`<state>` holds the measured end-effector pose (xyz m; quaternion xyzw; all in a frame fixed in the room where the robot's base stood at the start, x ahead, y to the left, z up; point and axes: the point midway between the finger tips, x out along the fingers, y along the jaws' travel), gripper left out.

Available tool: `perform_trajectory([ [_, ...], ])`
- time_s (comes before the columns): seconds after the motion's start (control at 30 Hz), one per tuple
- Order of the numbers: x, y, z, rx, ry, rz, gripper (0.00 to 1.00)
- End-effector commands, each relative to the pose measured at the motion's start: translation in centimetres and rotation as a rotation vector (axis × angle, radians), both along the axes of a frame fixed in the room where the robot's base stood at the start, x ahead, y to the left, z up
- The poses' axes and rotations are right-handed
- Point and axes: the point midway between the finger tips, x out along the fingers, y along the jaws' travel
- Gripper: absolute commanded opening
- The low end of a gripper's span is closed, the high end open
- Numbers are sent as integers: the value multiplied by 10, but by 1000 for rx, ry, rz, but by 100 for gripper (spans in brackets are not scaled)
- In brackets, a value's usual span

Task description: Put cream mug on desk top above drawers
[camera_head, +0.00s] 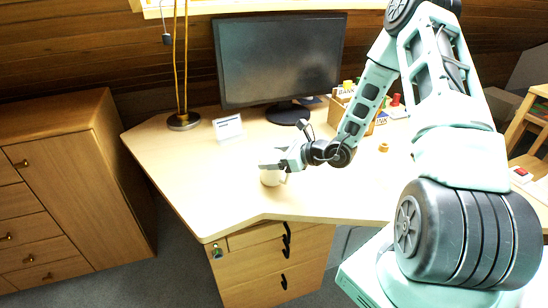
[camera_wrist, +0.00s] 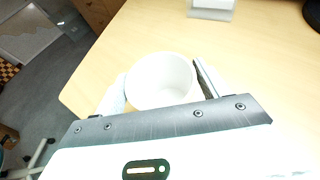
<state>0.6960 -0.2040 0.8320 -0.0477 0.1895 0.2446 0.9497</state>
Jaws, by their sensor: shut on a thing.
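The cream mug (camera_head: 270,177) is at the desk top above the drawers, near the front left part of the desk. In the wrist view the mug (camera_wrist: 160,80) is upright, its open rim facing the camera, between the two fingers. My gripper (camera_head: 276,166) is shut on the mug; it also shows in the wrist view (camera_wrist: 162,88). I cannot tell whether the mug's base touches the desk. The desk top (camera_head: 225,190) is pale wood, and the drawers (camera_head: 270,262) with dark handles stand under it.
A monitor (camera_head: 280,60) stands behind the mug. A lamp base (camera_head: 184,121) and a small white sign (camera_head: 228,127) are at the back left. A wooden box (camera_head: 345,101) of items is to the right. The desk left of the mug is clear; its front edge is close.

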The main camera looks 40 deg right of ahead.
Motion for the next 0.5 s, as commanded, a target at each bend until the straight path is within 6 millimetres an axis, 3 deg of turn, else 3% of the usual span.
perform_trajectory([
  [0.13, 0, 0, -4, 0, -1, 0, 28],
  [0.17, 0, 0, -3, 0, 0, 0, 79],
  [0.2, 0, 0, -3, 0, 0, 0, 90],
  [0.23, 0, 0, -3, 0, 0, 0, 96],
  [0.5, 0, 0, -2, 0, 0, 0, 96],
])
